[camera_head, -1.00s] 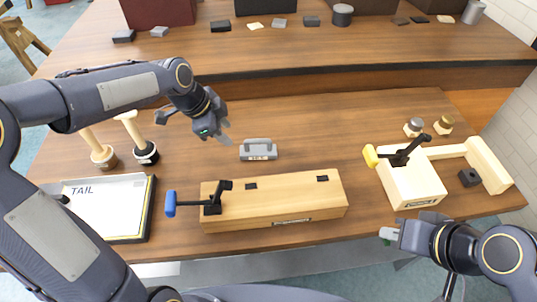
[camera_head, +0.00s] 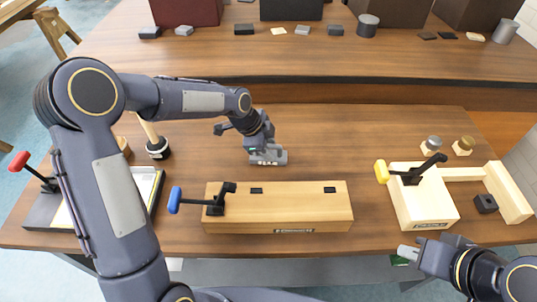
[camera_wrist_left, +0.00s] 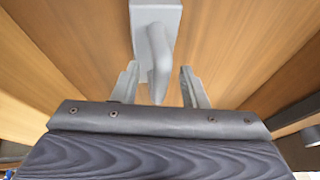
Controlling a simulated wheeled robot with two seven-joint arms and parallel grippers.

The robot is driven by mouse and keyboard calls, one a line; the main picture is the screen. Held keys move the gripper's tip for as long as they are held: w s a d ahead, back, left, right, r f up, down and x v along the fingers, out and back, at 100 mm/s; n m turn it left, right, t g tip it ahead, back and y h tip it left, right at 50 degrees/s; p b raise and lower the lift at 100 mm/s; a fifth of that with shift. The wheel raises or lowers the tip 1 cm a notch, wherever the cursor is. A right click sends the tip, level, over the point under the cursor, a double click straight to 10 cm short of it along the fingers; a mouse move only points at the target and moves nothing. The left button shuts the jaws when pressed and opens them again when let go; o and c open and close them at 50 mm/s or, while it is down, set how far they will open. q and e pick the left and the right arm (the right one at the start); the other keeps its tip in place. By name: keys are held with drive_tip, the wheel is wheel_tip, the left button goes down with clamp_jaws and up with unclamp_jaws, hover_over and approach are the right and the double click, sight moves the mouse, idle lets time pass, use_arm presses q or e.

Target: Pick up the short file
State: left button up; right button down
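The short file appears to be the small grey block with a raised handle (camera_head: 279,158) in the middle of the table, behind the long wooden block. My left gripper (camera_head: 262,150) is over it and hides part of it. In the left wrist view, the grey handle (camera_wrist_left: 158,55) reaches down between the two spread fingers of my left gripper (camera_wrist_left: 160,85), with gaps visible on both sides. My left gripper is open and holds nothing. My right gripper (camera_head: 410,252) is at the front right edge, away from the file; its finger opening is unclear.
A long wooden block (camera_head: 280,212) with a blue-handled clamp (camera_head: 176,199) lies in front of the file. A wooden frame (camera_head: 424,208) with a yellow-handled clamp (camera_head: 382,172) stands right. A black-topped tool (camera_head: 158,150) stands left. A raised shelf (camera_head: 300,62) runs behind.

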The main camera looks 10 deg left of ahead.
use_arm(q)
drive_tip(key=shift+c, duration=0.4)
clamp_jaws()
drive_tip(key=shift+r, duration=0.1)
drive_tip(key=shift+r, duration=0.45)
wheel_tip(320, 180, up, 2)
drive_tip(key=shift+r, duration=0.15)
drive_tip(key=s+a+r+b, duration=0.1)
drive_tip(key=s+a+r, duration=0.8)
drive_tip(key=a, duration=0.1)
drive_tip(key=shift+s+a+r, duration=0.15)
drive_tip(key=shift+s+r, duration=0.15)
drive_tip(key=shift+r, duration=0.05)
